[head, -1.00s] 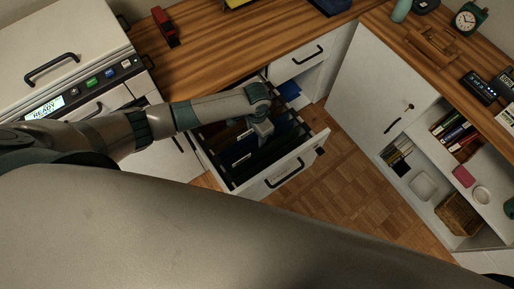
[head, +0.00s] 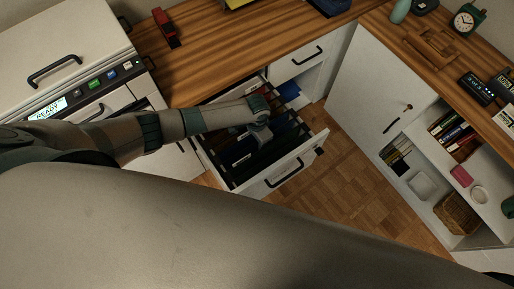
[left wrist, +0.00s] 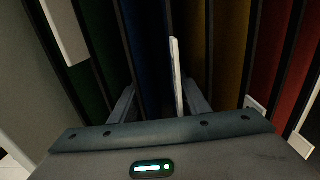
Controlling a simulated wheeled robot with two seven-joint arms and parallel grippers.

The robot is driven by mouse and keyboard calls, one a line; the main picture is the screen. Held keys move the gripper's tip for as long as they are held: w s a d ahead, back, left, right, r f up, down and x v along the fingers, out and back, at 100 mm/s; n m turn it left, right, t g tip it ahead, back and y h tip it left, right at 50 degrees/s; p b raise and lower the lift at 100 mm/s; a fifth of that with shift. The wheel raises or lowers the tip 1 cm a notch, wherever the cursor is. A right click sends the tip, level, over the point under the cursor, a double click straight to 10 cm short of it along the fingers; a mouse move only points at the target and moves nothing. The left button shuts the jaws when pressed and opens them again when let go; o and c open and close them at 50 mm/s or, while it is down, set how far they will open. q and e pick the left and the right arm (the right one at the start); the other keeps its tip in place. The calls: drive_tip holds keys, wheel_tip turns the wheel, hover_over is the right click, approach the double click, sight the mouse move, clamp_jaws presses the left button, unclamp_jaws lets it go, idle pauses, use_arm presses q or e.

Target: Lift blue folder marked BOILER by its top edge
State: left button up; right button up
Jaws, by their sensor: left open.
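The blue folder (left wrist: 148,45) hangs in the open drawer, between green and yellow folders in the left wrist view. A white tab (left wrist: 177,75) stands up beside the blue, seen nearly edge-on, so I cannot read its marking. My left gripper (left wrist: 160,92) is open, with one finger on each side of blue folder material and the tab. I cannot tell whether the fingers touch it. In the head view my left gripper (head: 257,142) is low over the drawer and hides part of the folders. My right gripper is not in view.
The drawer (head: 282,178) is pulled out, with dark rails and several folders close together. Red folders (left wrist: 270,50) hang at the right in the wrist view. The wooden desktop (head: 225,50) lies behind the drawer. A cabinet door (head: 375,85) stands to the right.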

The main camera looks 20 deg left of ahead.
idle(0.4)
use_arm(q)
clamp_jaws()
drive_tip(key=shift+r, duration=0.15)
wheel_tip(320, 180, up, 28)
drive_tip(key=b, duration=0.3)
idle(0.3)
idle(0.4)
drive_tip(key=shift+r+p, duration=2.4)
drive_tip(key=shift+p, duration=1)
